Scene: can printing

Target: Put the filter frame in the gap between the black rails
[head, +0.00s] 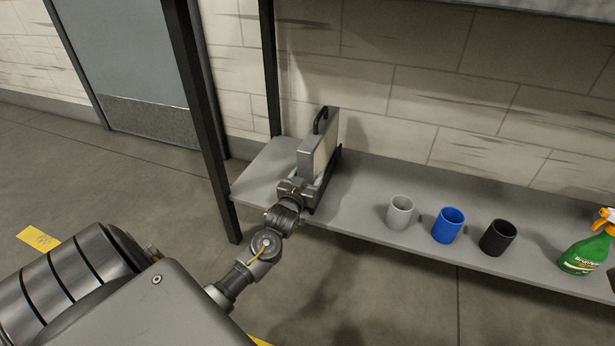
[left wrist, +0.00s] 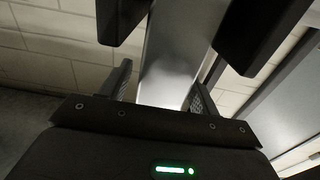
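The filter frame (head: 321,154) is a grey upright panel with a black handle on top, at the left part of the shelf in the head view. A black rail (head: 328,180) shows low along its right side; the other rail's side is hidden. My left gripper (head: 291,188) is at the frame's near end. In the left wrist view its fingers (left wrist: 160,90) stand apart on both sides of the grey frame (left wrist: 175,55), with a narrow gap at the left finger. Two black blocks, apparently the rails, flank the frame at the top. The frame's bottom is hidden.
The grey shelf (head: 350,215) has a grey cup (head: 399,213), a blue cup (head: 447,226), a black cup (head: 497,238) and a green spray bottle (head: 585,250) to the right. A black post (head: 200,110) stands at the left front. A brick wall closes the back.

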